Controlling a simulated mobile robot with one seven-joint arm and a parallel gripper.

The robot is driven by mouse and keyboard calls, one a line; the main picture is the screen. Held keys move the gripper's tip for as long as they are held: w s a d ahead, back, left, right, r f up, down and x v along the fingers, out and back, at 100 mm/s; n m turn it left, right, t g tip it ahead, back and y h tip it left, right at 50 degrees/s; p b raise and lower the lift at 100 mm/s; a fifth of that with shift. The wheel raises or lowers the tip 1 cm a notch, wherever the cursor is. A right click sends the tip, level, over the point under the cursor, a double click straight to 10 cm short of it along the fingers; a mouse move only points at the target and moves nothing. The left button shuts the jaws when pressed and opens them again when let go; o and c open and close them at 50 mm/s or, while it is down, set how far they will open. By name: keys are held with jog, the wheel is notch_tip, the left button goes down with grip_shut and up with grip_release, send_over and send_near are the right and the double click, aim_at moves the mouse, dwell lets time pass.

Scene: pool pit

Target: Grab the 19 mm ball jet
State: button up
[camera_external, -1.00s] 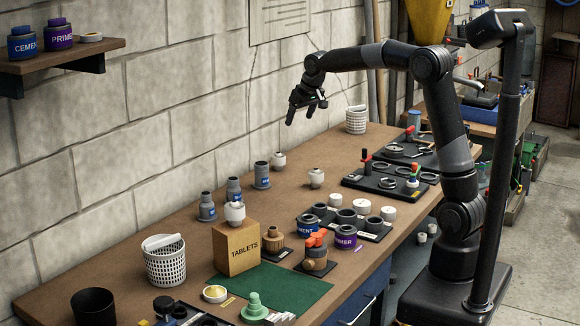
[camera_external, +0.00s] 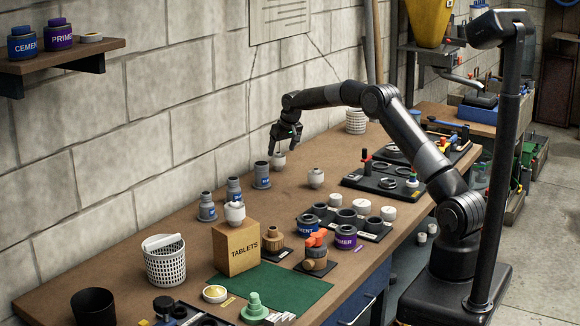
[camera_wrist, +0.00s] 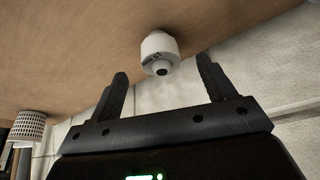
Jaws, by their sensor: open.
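Three white ball jets show in the external view: one by the wall (camera_external: 279,161), one further out on the bench (camera_external: 316,177), and one on top of the tablets box (camera_external: 235,212). Any size marking is too small to read. My gripper (camera_external: 284,151) is open and empty, pointing down just above the jet by the wall. In the wrist view, a white jet (camera_wrist: 159,53) with a dark round opening and dark lettering lies ahead between the open fingers of my gripper (camera_wrist: 162,82). The fingers are apart from it.
Several grey bottles (camera_external: 234,189) stand along the wall, left of the wall-side jet. A white slotted basket (camera_external: 356,121) stands further back by the wall; a perforated basket also shows in the wrist view (camera_wrist: 29,126). Black trays (camera_external: 375,184) with parts lie right. The bench around the middle jet is clear.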

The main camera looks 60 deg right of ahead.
aim_at(279, 156)
jog(key=shift+x, duration=3.75)
jog(key=shift+w+d+r, duration=0.1)
jog(key=shift+w+d, duration=0.05)
jog(key=shift+c, duration=0.5)
jog(key=c, duration=1)
jog(key=shift+r, duration=0.1)
